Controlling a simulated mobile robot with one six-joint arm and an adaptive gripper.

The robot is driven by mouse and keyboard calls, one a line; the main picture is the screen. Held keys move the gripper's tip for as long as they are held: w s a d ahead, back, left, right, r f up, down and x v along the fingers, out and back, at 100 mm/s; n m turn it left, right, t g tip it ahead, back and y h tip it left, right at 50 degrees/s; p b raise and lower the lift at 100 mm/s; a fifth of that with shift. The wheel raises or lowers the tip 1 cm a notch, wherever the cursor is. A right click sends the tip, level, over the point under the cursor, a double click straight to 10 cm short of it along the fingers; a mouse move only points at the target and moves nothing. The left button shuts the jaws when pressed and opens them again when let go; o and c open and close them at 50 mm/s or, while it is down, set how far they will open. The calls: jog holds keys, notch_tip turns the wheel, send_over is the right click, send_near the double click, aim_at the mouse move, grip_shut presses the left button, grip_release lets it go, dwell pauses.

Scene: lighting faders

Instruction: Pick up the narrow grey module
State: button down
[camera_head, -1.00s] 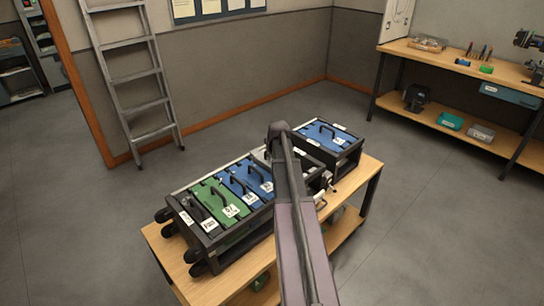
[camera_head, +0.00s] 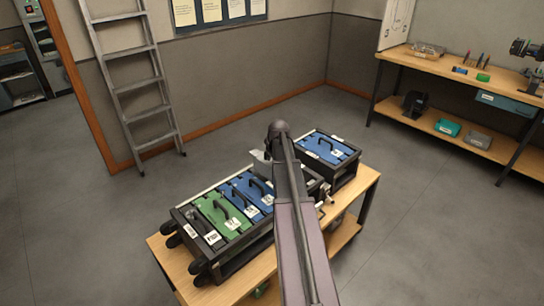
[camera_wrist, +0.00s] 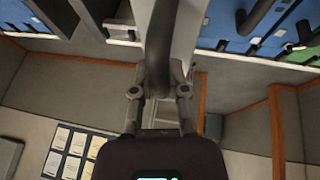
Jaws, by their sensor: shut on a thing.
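The narrow grey module (camera_wrist: 190,32) shows in the wrist view as a pale grey slab behind a dark handle (camera_wrist: 162,40). My gripper (camera_wrist: 160,75) is shut on that handle, with a finger on each side. In the head view a strip of the grey module (camera_head: 261,164) stands up beside my arm, above the neighbouring modules. My arm hides the rest of it and my gripper there. I cannot tell whether its lower end is clear of the rack (camera_head: 236,262).
Blue modules (camera_head: 240,186) and a green module (camera_head: 217,208) sit in the rack to the left. A separate case with a blue module (camera_head: 325,146) stands to the right on the wooden cart (camera_head: 368,176). A ladder (camera_head: 150,90) leans on the wall. Floor around the cart is clear.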

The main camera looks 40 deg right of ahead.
jog(key=shift+r, duration=0.2)
dwell(0.6)
jog(key=shift+r+p, duration=2.25)
jog(key=shift+p, duration=0.1)
